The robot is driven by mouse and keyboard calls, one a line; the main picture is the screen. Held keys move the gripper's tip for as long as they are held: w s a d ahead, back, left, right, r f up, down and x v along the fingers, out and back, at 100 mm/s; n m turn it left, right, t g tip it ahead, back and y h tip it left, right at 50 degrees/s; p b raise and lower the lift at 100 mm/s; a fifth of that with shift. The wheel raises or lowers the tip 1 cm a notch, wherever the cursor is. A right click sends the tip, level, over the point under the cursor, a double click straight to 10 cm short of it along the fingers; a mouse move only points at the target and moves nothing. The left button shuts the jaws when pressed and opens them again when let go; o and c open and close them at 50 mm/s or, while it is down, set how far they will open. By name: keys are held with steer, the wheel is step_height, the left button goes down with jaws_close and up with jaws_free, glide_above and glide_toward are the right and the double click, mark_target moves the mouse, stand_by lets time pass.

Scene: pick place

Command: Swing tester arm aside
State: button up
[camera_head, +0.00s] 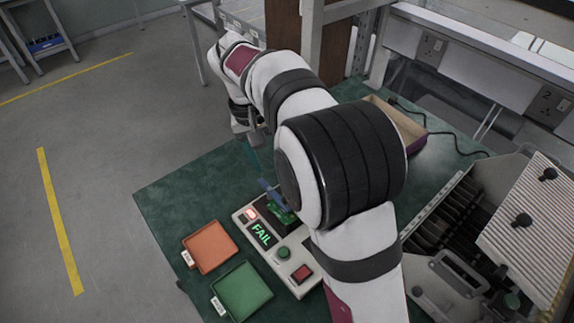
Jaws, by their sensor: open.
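The tester (283,262) is a pale box on the green mat, with a lit "FAIL" display, a glowing red lamp, a green button and a red button. A green circuit board (283,213) shows at its far part. A blue piece (268,187), possibly the tester arm, lies over the board; my own arm hides part of this area. My gripper (255,134) is partly visible beyond the tester, behind my arm links. It is open, apart from the blue piece, and I see nothing held in it.
An orange tray (188,258) and a green tray (222,306) lie left of the tester. A rack with dark slots (433,208) stands on the right. A box (415,142) sits at the back near a black cable.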

glide_toward(274, 191)
steer(key=s+d+f, duration=0.4)
steer(key=d+f, duration=0.1)
jaws_close()
stand_by(1.2)
